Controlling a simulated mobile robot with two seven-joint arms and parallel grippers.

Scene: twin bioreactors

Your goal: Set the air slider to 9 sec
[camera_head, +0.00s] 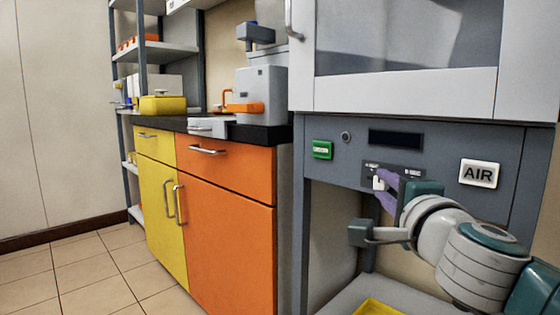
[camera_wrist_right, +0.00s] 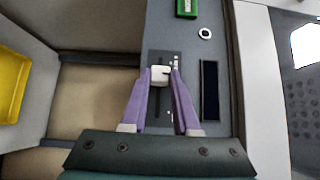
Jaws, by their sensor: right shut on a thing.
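The air slider has a small white knob (camera_head: 379,183) on a dark slotted plate (camera_head: 408,171) in the grey front panel under the glass cabinet. In the right wrist view the knob (camera_wrist_right: 159,75) sits between the purple fingertips, partway along the plate (camera_wrist_right: 160,110). My right gripper (camera_head: 383,187) is shut on the knob; it also shows in the right wrist view (camera_wrist_right: 160,82). The marks beside the slot are too small to read. A white AIR label (camera_head: 479,173) is on the panel to the right. My left gripper is in neither view.
A green button (camera_head: 322,149), a round knob (camera_head: 346,137) and a dark display (camera_head: 395,139) are on the same panel. A yellow tray (camera_head: 377,308) lies below. Orange and yellow cabinets (camera_head: 225,232) stand to the left, with open floor before them.

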